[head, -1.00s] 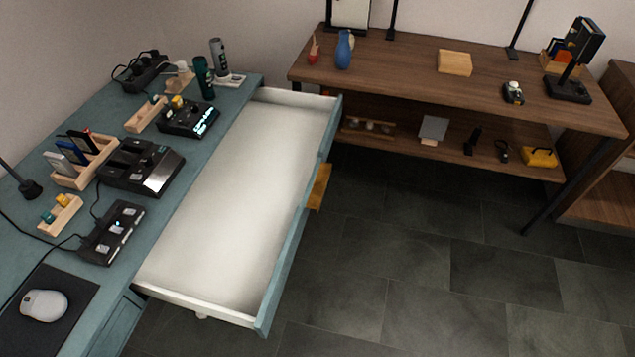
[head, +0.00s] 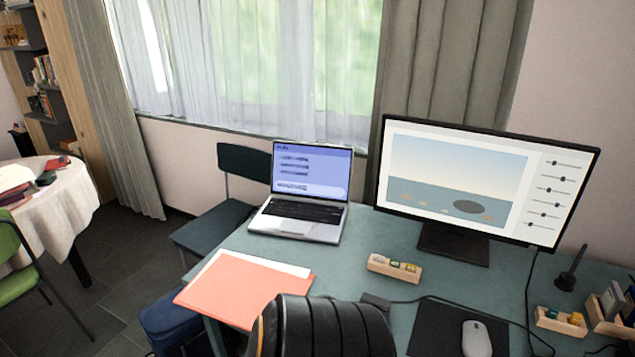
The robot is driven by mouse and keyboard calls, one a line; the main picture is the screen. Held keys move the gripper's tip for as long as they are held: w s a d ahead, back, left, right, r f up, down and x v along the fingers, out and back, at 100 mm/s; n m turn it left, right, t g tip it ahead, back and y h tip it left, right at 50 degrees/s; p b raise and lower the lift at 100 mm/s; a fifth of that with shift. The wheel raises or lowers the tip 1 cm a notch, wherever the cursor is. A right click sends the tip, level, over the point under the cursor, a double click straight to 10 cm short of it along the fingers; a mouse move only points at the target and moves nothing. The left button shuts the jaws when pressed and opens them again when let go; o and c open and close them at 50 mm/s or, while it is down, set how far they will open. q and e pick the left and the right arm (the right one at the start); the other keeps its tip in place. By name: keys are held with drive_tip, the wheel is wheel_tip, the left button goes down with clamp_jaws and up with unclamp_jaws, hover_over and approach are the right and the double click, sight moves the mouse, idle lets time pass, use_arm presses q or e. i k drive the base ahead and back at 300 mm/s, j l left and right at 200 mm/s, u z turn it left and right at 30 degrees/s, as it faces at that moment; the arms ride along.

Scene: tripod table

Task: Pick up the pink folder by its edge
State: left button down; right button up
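The pink folder (head: 245,290) lies flat at the left end of the blue-green desk (head: 370,240), in front of the laptop. White paper shows along its far edge. Its left edge appears to stick out past the desk's left edge. Its front right part lies close to a black ribbed shape, which may cover a little of it. Neither of my grippers is in view.
The black ribbed shape (head: 322,328), perhaps a chair back, stands at the bottom centre. The open laptop (head: 303,195) is behind the folder. A dark chair (head: 225,205) stands left of the desk. A monitor (head: 460,185), wooden holder (head: 395,269) and mouse (head: 476,339) are further right.

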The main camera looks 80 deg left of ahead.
sight(233, 288)
drive_tip(key=u, duration=3.2)
